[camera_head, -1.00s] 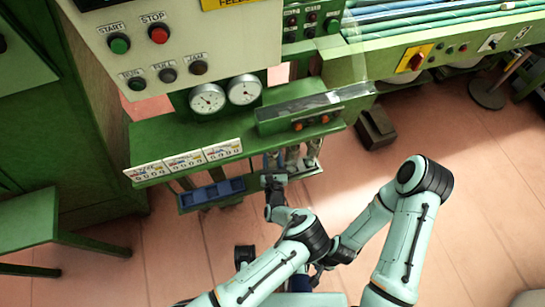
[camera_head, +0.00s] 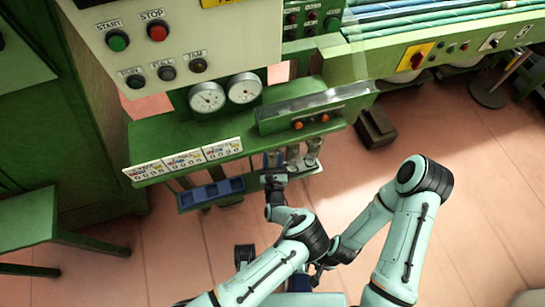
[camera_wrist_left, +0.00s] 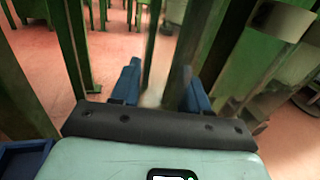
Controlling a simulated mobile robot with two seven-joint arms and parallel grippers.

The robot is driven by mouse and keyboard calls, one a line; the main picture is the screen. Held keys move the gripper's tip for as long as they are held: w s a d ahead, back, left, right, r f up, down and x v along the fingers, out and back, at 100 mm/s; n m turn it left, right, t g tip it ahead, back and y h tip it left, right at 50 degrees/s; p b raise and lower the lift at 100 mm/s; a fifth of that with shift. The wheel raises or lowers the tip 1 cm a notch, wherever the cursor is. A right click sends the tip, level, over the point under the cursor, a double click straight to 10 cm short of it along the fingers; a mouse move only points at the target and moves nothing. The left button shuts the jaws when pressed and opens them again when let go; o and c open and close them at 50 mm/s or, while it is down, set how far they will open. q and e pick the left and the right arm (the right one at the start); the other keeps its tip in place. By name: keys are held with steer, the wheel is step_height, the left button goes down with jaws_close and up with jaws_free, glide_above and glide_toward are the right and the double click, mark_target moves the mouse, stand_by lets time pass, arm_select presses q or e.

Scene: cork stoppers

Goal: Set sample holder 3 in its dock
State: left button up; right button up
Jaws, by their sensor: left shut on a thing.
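My left gripper (camera_head: 272,160) is under the front edge of the green machine shelf, with its blue fingers pointing into the machine. In the left wrist view the two blue fingers (camera_wrist_left: 160,88) stand apart, with a pale, blurred thing (camera_wrist_left: 152,96) between them. The gripper is shut on it, but its shape and number cannot be read. Silvery cylinders (camera_head: 312,151) stand on a small ledge (camera_head: 304,171) just right of the gripper. Which one is sample holder 3, and its dock, I cannot tell. My right arm reaches down behind the left one; its fingers are not clear.
A blue compartment tray (camera_head: 211,194) hangs left of the gripper. The green shelf (camera_head: 150,143) with number cards overhangs close above. A green table (camera_head: 28,218) stands at left, and a dark box (camera_head: 376,128) lies on the floor at right. The right floor is largely clear.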

arm_select(q)
steer(key=shift+f+b, duration=0.35)
steer(key=shift+f, duration=0.2)
steer(key=o, duration=1.1)
steer(key=shift+o, duration=0.2)
steer(key=s+p, duration=0.2)
steer(key=s, duration=1.1)
steer(key=shift+s+d, duration=0.2)
steer(key=shift+d, duration=0.15)
